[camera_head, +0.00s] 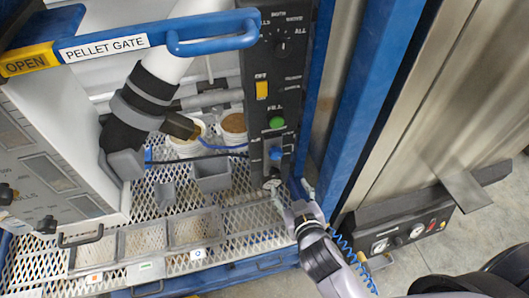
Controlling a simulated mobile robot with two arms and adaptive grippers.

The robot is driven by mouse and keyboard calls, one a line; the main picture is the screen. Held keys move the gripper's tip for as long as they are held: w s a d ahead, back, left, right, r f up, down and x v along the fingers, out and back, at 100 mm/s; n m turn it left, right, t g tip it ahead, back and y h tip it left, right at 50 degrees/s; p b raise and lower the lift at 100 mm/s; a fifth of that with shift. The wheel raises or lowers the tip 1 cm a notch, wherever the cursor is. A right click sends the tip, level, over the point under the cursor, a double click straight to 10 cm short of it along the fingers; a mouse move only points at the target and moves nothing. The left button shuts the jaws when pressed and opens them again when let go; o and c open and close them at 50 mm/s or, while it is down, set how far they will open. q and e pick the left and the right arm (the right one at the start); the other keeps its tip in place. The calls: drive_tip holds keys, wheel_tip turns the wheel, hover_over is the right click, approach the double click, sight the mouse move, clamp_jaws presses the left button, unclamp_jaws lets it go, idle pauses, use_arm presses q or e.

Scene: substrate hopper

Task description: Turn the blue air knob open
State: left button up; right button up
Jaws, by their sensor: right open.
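The blue air knob (275,153) is low on the dark control panel (258,135), below a green button (277,122). A round gauge (272,184) is just under it. My right gripper (290,192) reaches up from the bottom right, with its fingers near the foot of the panel. It is open and appears below the knob and apart from it. Nothing shows between its fingers. How far the knob is turned is too small to tell. My left gripper is not in view.
A blue pellet gate handle (212,43) crosses the upper left. White buckets (185,146) and grey bins (193,228) stand on a mesh deck (236,220). A blue post (366,105) rises right of the panel. A blue coiled hose (352,262) hangs beside my right arm.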

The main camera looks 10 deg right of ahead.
sight(277, 155)
drive_tip(key=x, duration=0.5)
drive_tip(key=r+p+x, duration=0.1)
drive_tip(key=x, duration=0.5)
drive_tip(key=w+r+p+x, duration=0.1)
drive_tip(key=x, duration=0.5)
drive_tip(key=shift+c, duration=0.5)
drive_tip(key=c, duration=1.1)
